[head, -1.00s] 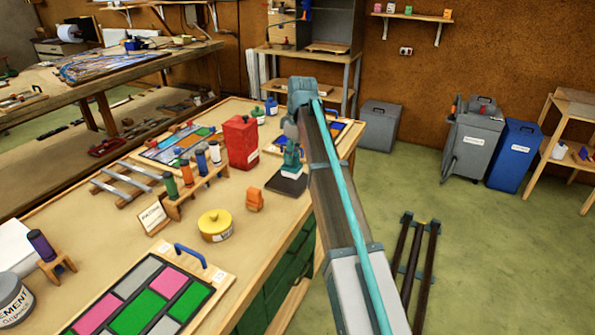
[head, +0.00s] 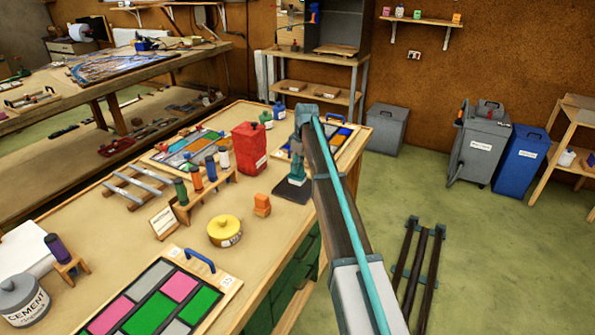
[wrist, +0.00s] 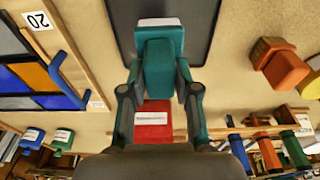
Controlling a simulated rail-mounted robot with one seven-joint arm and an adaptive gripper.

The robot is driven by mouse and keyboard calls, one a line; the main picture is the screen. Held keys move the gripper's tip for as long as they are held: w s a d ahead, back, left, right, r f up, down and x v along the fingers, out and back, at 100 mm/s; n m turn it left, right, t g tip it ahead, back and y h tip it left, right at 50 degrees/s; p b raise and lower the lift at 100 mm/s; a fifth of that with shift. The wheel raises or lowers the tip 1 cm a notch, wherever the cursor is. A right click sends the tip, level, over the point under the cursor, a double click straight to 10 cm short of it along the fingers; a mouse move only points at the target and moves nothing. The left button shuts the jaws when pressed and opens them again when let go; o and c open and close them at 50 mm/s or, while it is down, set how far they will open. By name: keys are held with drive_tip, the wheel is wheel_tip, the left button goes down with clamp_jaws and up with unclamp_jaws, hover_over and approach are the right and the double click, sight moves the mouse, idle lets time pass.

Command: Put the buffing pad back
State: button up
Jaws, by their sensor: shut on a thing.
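The buffing pad is a teal block with a pale end, seen in the wrist view (wrist: 160,58) between my two fingers. My gripper (wrist: 160,78) is shut on its sides. In the head view my gripper (head: 298,158) holds the pad (head: 297,180) low over a dark grey rectangular mat (head: 283,193) near the table's right edge. The mat also shows beyond the pad in the wrist view (wrist: 205,25). Whether the pad touches the mat I cannot tell. My arm hides part of this area in the head view.
A red can (head: 248,148) stands behind and left of the mat. An orange block (head: 262,206) and a yellow round tin (head: 224,231) stand in front-left. A rack of bottles (head: 205,195) is farther left. A coloured panel (head: 345,135) lies behind.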

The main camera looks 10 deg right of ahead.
drive_tip(key=shift+f, duration=1.4)
drive_tip(key=shift+f, duration=0.2)
drive_tip(key=o, duration=1)
drive_tip(key=shift+r, duration=0.1)
drive_tip(key=r, duration=0.4)
drive_tip(key=d+r+b, duration=0.1)
drive_tip(key=r, duration=0.3)
drive_tip(key=s+r+b, duration=0.1)
drive_tip(key=r, duration=0.3)
drive_tip(key=shift+s+d, duration=0.1)
drive_tip(key=shift+d, duration=0.1)
